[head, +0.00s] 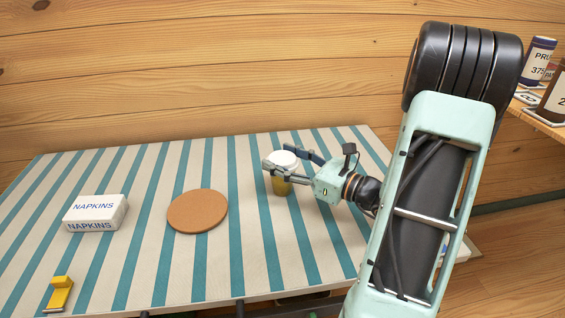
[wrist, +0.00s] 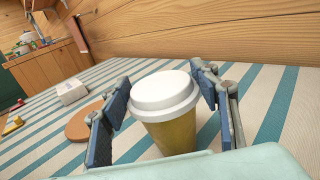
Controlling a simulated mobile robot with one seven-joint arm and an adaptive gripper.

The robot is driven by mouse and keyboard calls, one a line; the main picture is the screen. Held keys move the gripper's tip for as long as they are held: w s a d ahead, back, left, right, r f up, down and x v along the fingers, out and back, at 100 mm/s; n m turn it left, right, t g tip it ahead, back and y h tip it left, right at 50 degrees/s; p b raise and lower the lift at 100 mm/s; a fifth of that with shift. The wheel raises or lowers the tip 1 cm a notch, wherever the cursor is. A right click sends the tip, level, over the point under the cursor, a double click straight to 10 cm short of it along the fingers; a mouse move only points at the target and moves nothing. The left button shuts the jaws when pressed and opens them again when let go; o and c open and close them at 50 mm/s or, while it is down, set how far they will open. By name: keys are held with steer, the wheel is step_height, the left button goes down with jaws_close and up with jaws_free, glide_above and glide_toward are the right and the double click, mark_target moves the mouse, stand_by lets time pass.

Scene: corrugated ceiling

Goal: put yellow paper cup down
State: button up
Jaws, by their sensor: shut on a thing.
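The yellow paper cup (head: 281,186) has a white lid and stands upright between the fingers of my gripper (head: 285,170), on the right part of the striped table. In the wrist view the cup (wrist: 170,125) fills the space between the two blue finger pads of my gripper (wrist: 160,110). My gripper is shut on the cup. The cup's base is hidden in the wrist view, and in the head view I cannot tell whether it touches the table.
The table (head: 150,170) has a teal and cream striped cover. A round cork mat (head: 197,211) lies left of the cup. A napkin box (head: 95,213) and a yellow object (head: 59,294) are further left. Bottles (head: 541,58) stand on a shelf at right. A wooden wall is behind.

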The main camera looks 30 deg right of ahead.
steer(key=shift+f, duration=0.2)
steer(key=o, duration=0.9)
steer(key=shift+c, duration=0.2)
steer(key=shift+r, duration=0.15)
steer(key=shift+s+r, duration=0.1)
steer(key=shift+r, duration=0.05)
steer(key=p+v, duration=0.3)
steer(key=v, duration=0.9)
